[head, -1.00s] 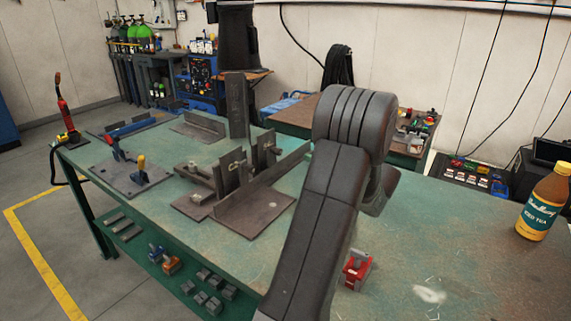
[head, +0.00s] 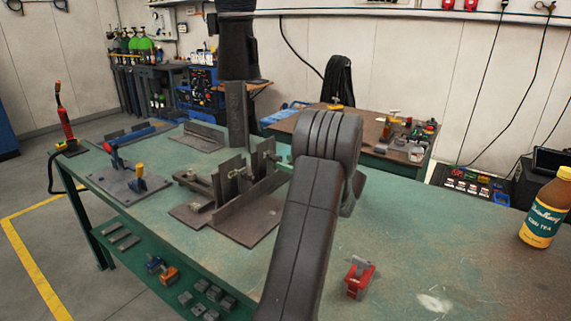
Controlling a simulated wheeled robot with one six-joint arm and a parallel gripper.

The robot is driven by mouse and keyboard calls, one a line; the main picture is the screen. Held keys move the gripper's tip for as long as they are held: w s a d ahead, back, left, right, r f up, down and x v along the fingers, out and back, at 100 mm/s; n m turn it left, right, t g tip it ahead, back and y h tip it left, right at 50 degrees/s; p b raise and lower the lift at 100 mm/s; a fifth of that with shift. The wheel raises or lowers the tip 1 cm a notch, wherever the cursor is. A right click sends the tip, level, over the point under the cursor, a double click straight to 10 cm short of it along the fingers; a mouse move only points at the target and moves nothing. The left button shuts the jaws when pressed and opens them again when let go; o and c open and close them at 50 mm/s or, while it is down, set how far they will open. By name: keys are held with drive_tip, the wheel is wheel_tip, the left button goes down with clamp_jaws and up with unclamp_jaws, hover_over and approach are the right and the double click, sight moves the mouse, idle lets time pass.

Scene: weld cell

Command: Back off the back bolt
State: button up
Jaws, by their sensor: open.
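A dark steel fixture (head: 248,216) with upright plates stands on the green welding table (head: 410,232), left of my arm. Small bolt-like fittings show on it: one at the plates' far right end (head: 270,156), one in the middle (head: 242,175) and one at the front left (head: 197,207). The far right fitting appears to be the back bolt, but it is too small to tell its thread or seating. My arm stands in front of the table's middle, just right of the fixture.
A red clamp (head: 357,277) sits right of my arm, and a tea bottle (head: 546,212) stands at the right. The table between them is mostly clear.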

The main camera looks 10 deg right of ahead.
drive_tip(key=shift+w+a, duration=0.5)
drive_tip(key=shift+w, duration=0.05)
drive_tip(key=c, duration=1)
